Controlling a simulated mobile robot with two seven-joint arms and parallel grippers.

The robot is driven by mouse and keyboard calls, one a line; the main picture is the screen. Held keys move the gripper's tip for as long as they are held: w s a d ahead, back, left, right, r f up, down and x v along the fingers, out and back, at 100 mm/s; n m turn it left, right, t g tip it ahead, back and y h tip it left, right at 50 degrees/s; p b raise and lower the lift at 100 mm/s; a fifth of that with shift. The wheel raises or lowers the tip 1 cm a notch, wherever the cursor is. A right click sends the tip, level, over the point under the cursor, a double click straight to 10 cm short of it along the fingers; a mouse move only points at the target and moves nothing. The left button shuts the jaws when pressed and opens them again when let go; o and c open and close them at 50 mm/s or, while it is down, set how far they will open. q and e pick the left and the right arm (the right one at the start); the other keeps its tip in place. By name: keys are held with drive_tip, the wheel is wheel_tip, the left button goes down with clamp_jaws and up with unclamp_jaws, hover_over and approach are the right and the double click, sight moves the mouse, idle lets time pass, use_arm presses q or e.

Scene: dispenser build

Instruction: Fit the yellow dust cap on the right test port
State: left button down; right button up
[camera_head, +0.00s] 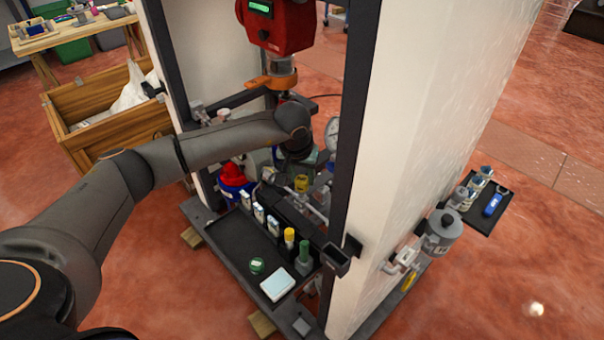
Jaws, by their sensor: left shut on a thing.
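The yellow dust cap (302,183) shows as a small yellow piece inside the dispenser frame, just below the end of my left arm. My left gripper (301,174) reaches in from the left, points down and is shut on this cap; its fingers are small and partly hidden by my wrist. The cap is among grey pipes and fittings (312,208). I cannot tell the right test port apart from these fittings, or whether the cap touches it. My right gripper is not in view.
A black tray (232,240) in front holds several small bottles, a yellow-topped one (289,238), a green one (304,250) and a pale pad (277,284). A dark upright post (352,130) and white side panel (425,120) stand right. The red dispenser head (277,28) hangs above.

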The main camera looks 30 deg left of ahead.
use_arm(q)
drive_tip(key=shift+f+b, duration=1.15)
drive_tip(key=shift+f, duration=0.35)
idle(0.4)
idle(0.5)
drive_tip(key=shift+c, duration=0.2)
unclamp_jaws()
drive_tip(key=shift+r, duration=0.1)
idle(0.3)
drive_tip(key=shift+r+p, duration=2.1)
drive_tip(key=shift+r, duration=0.9)
